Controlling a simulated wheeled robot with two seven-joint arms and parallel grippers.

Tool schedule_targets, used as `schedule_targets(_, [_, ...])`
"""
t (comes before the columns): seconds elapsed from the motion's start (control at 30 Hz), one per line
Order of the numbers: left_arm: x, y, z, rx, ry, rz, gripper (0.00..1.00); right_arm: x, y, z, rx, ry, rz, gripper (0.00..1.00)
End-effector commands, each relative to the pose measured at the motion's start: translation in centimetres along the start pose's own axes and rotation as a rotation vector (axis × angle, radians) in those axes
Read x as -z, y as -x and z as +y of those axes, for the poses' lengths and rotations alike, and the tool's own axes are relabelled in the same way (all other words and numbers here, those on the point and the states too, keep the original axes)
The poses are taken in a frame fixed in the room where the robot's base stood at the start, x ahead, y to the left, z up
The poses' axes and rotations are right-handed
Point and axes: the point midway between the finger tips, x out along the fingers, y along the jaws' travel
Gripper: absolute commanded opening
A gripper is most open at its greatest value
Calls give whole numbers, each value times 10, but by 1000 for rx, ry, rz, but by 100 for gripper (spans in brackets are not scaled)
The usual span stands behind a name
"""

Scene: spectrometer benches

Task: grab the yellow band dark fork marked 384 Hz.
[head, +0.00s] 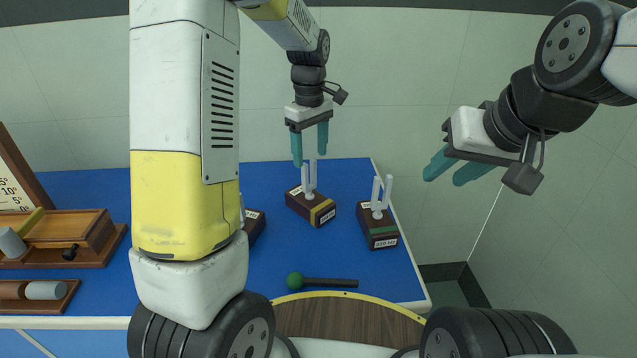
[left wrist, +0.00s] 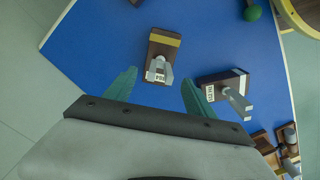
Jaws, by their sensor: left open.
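The yellow-band fork (head: 322,211) stands on the blue table, pale prongs upright on a dark wooden block. Its label is too small to read surely. It also shows in the left wrist view (left wrist: 164,52). My left gripper (head: 310,158) is open and empty, teal fingers pointing down just above the prongs. In the left wrist view my left gripper (left wrist: 158,88) has its fingers spread either side of the prong area, with the block beyond. My right gripper (head: 444,179) hangs in the air at the right, teal fingers apart and empty.
A green-band fork marked 320 Hz (head: 382,237) stands to the right. Another fork (head: 254,226) is partly hidden by my arm; it shows in the left wrist view (left wrist: 224,82). A green-headed mallet (head: 322,282) lies in front. Wooden apparatus (head: 75,235) sits at left.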

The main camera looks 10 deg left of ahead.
Motion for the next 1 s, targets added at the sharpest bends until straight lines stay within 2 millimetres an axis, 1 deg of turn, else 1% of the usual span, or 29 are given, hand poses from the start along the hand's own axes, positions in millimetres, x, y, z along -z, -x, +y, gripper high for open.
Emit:
schedule_targets(0.27, [2,-32,-1,3,1,-2,64,0,0,0,0,0,0,36])
schedule_targets(0.4, [4,-53,-2,4,0,-2,64,0,0,0,0,0,0,36])
schedule_targets(0.53, [5,-69,-2,3,0,-2,64,0,0,0,0,0,0,36])
schedule_targets(0.63, [5,-75,-1,1,0,-1,64,0,0,0,0,0,0,36])
schedule_targets(0.83, [5,-75,-1,0,0,0,64,0,0,0,0,0,0,36])
schedule_targets(0.87, [5,-75,-1,0,-1,0,62,0,0,0,0,0,0,36])
schedule_targets(1.0, [5,-75,-1,0,-1,0,34,0,0,0,0,0,0,36])
